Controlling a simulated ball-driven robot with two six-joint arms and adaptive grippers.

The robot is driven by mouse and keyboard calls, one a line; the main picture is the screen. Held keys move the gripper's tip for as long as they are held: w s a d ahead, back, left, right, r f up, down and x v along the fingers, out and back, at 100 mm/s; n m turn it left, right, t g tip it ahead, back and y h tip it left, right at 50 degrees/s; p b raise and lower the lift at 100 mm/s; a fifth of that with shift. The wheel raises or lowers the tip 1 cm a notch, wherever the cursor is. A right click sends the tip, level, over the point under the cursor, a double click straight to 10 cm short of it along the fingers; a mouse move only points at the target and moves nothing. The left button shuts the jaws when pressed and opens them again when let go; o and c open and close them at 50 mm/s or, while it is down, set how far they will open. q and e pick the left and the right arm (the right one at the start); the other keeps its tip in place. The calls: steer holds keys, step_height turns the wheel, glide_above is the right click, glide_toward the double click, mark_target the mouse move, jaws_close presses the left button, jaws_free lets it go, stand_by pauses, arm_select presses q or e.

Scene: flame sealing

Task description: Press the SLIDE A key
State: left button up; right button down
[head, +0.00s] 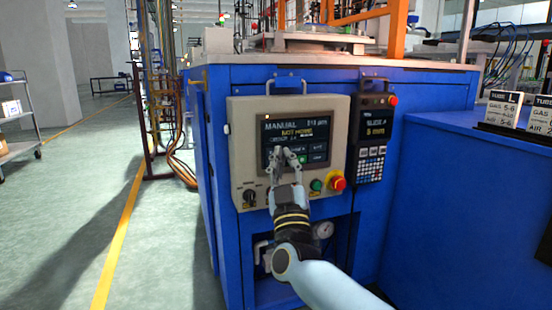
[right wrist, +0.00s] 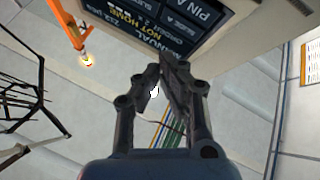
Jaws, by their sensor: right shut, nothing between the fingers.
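A touch screen (head: 318,122) on the beige control panel reads "MANUAL" and "NOT HOME", with key boxes in its lower part. My right gripper (head: 288,152) is in front of the screen's lower left and hides part of its keys. The screen (right wrist: 150,28) also shows in the right wrist view, turned over, with "PIN A" legible and smaller lettering hard to read. There my right gripper (right wrist: 162,64) is shut and empty, its tips just below the screen's edge. I cannot tell whether it touches the screen. My left gripper is not in view.
Below the screen are a black selector knob (head: 249,197), a green button (head: 316,185) and a red stop button (head: 338,182). A handheld pendant (head: 372,140) with keys hangs to the right. A blue cabinet (head: 470,190) stands at the right; open floor (head: 150,260) lies left.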

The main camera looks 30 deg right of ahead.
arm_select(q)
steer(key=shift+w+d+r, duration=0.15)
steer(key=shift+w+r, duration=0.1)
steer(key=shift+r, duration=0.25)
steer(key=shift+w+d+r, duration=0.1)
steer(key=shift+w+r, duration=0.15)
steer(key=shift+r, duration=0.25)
arm_select(e)
steer(key=shift+w+d, duration=0.15)
steer(key=shift+w, duration=0.5)
steer(key=shift+w+d, duration=0.15)
steer(key=shift+w, duration=0.45)
steer(key=shift+w, duration=0.15)
steer(key=shift+w+d, duration=0.1)
steer(key=shift+w, duration=0.15)
